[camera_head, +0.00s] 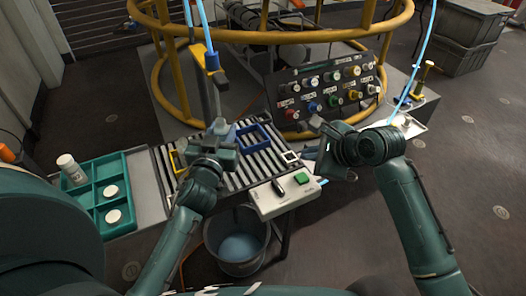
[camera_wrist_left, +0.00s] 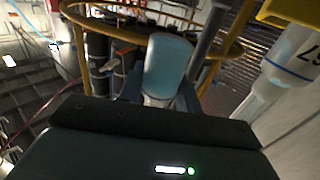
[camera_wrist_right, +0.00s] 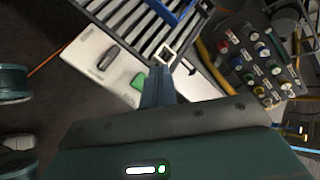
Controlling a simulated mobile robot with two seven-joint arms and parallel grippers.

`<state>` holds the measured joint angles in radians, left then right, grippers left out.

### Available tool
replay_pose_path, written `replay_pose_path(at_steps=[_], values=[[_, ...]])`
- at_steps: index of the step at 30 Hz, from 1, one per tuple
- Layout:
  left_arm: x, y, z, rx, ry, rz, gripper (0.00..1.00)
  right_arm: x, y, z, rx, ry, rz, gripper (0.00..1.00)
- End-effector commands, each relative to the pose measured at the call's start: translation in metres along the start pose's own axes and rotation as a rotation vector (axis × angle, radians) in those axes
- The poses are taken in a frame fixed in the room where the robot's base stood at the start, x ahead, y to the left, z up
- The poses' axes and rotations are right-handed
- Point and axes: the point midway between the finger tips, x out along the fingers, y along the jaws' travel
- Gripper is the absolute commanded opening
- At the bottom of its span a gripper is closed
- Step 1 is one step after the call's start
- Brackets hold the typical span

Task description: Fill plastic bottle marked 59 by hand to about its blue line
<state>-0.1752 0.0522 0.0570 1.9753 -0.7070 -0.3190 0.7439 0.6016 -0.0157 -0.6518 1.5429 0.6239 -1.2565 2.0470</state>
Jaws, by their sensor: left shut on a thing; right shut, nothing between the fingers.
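My left gripper (camera_head: 218,138) is over the slatted grate, below the filling column. In the left wrist view its fingers are shut on a pale blue rounded piece (camera_wrist_left: 168,65) with a whitish lower end. A white bottle with a blue line and black digits (camera_wrist_left: 290,52) shows at the right of that view; its number is partly cut off. My own gripper seems to hide it in the head view. My right gripper (camera_wrist_right: 158,88) is shut and empty, near the green button (camera_wrist_right: 139,80) on the white control box (camera_head: 268,203); contact cannot be told.
A teal compartment tray (camera_head: 122,166) at left holds a white bottle (camera_head: 70,170) and round white lids. A blue frame (camera_head: 262,127) and a yellow frame (camera_head: 175,162) sit on the grate. A bucket (camera_head: 236,262) stands below. A knob panel (camera_head: 330,92) and yellow rails (camera_head: 165,75) stand behind.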

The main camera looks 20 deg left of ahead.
Motion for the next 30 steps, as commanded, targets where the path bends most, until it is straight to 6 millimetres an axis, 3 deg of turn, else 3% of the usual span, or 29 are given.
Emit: replay_pose_path(at_steps=[16, 30], values=[[0.0, 0.0, 0.0, 0.0, 0.001, 0.0, 0.13, -0.002, -0.002, 0.002, 0.0, 0.0, -0.001, 0.0], [0.0, 0.0, 0.0, 0.0, 0.001, 0.0, 0.13, -0.034, -0.026, 0.025, -0.001, -0.002, -0.002, 0.0]])
